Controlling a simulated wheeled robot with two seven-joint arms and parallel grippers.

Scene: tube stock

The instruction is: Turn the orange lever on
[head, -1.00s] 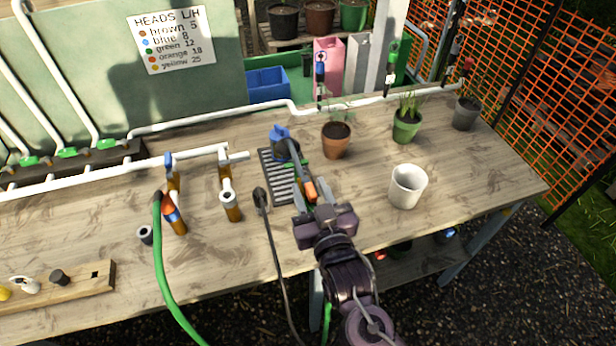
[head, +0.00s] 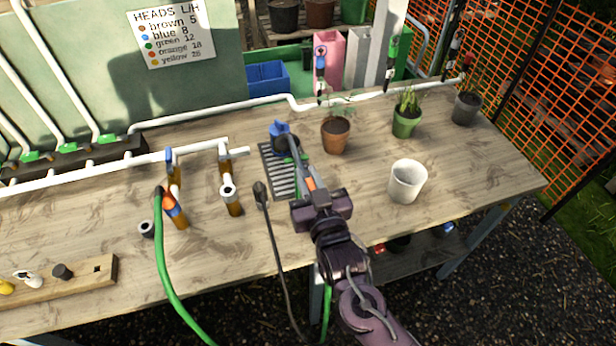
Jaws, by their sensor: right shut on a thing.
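The fingers hide part of the orange grip. The lever slopes across the grate's right side. My left gripper is not in the head view.
A white pot (head: 407,181) stands to the right of my right gripper. A plant in a brown pot (head: 335,137) stands beyond it. A black cable (head: 270,225) and a green hose (head: 162,260) lie to the left.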

